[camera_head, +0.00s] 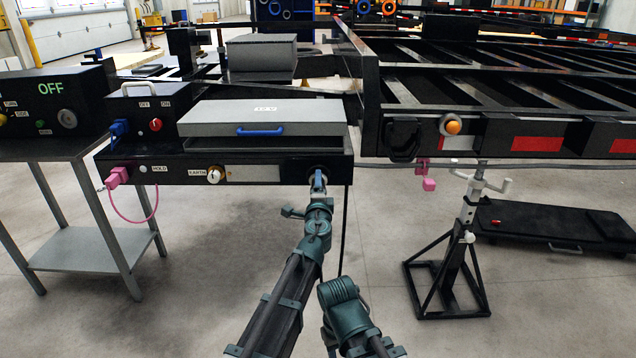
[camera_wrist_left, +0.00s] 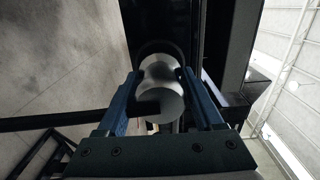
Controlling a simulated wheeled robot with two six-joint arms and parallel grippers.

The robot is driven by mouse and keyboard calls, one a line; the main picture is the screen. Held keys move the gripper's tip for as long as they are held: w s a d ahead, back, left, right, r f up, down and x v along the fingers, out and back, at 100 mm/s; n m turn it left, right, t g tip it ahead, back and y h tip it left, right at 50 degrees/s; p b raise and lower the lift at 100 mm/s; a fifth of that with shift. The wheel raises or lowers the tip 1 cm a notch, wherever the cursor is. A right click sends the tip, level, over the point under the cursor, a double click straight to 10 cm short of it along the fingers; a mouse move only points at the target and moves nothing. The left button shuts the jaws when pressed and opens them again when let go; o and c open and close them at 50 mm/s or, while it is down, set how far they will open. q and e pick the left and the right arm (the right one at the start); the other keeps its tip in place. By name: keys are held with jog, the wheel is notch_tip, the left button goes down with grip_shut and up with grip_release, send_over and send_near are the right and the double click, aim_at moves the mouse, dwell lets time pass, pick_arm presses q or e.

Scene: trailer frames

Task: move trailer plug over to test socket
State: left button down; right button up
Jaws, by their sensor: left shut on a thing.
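My left gripper (camera_head: 318,184) reaches up to the right end of the black front panel (camera_head: 270,172). It is shut on a silvery, round-bodied plug (camera_wrist_left: 160,90), which sits between its two blue fingers in the left wrist view. In the head view the plug is mostly hidden by the gripper, at a dark round fitting on the panel. I cannot tell how deeply it is seated. A grey round socket (camera_head: 67,118) is on the black box marked OFF at the far left; its label is not readable. My right arm is at the bottom centre, but its fingertips do not show.
A metal bench (camera_head: 90,252) stands at left under the OFF box. A pink plug (camera_head: 117,176) with a looped cord hangs at the panel's left end. A jack stand (camera_head: 447,270) and a black creeper (camera_head: 550,222) are at right. Floor around my arms is clear.

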pick_arm(q)
jog(key=shift+s, duration=2)
